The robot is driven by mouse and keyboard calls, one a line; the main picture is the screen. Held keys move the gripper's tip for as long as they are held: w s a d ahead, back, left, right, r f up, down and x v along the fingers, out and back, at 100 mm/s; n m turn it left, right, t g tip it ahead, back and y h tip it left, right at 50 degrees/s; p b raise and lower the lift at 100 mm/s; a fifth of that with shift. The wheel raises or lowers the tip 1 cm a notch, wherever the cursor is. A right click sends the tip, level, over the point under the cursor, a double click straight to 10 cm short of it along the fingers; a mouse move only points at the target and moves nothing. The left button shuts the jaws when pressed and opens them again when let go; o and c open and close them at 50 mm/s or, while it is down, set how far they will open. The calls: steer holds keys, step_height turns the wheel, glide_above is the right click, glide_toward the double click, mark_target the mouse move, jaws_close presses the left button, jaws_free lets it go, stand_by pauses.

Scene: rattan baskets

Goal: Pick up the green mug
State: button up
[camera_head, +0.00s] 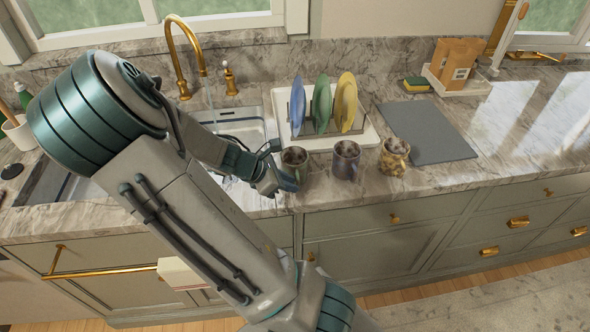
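Three mugs stand in a row on the marble counter in front of the dish rack. The leftmost mug (295,161) looks dark greenish with a dark inside and stands upright. The middle mug (346,161) is purple-grey. The right mug (394,158) is yellowish and patterned. My gripper (280,166) is at the left side of the leftmost mug, with its two fingers spread apart, one toward the back and one toward the front. Part of that mug's left side is hidden by the gripper. I cannot tell whether the fingers touch it.
A dish rack (372,138) behind the mugs holds blue, green and yellow plates. The sink (240,128) with a running gold faucet (187,50) lies behind my arm. A grey mat (428,133) lies right of the mugs. The counter's front edge is close to them.

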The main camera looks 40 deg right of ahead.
mark_target(298, 182)
steer(key=shift+x, duration=1.9)
steer(key=shift+d+r, duration=0.1)
steer(key=shift+w, duration=0.1)
jaws_close()
steer(key=shift+r, duration=0.15)
